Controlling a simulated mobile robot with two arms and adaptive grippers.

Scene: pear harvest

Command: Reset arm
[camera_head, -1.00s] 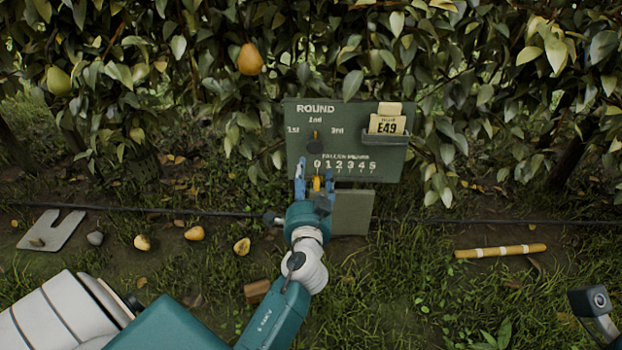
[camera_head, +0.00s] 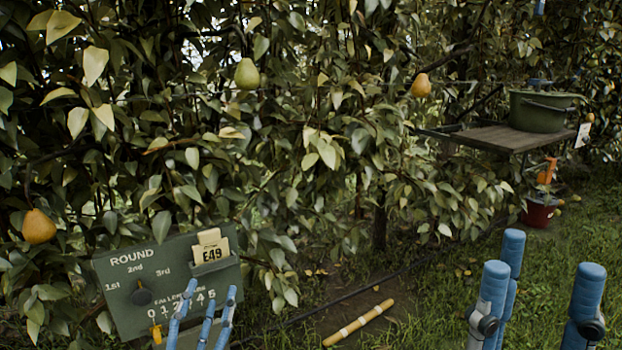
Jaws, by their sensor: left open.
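My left gripper (camera_head: 207,296) is at the lower left of the head view, with its blue fingers spread and nothing seen between them. It overlaps the lower right of the green scoreboard (camera_head: 128,296), hiding some numbers; I cannot tell whether it touches the board. My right gripper (camera_head: 547,265) is large at the lower right, its blue fingers apart with grass showing between them. It looks open and empty. The wrists and most of both arms are out of view.
An orange pear (camera_head: 39,226), a green pear (camera_head: 247,74) and another orange pear (camera_head: 421,86) hang in the hedge. A wooden shelf (camera_head: 480,138) bears a green tub (camera_head: 535,113). A red pot (camera_head: 540,213) stands below. A yellow stick (camera_head: 358,323) lies on the ground.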

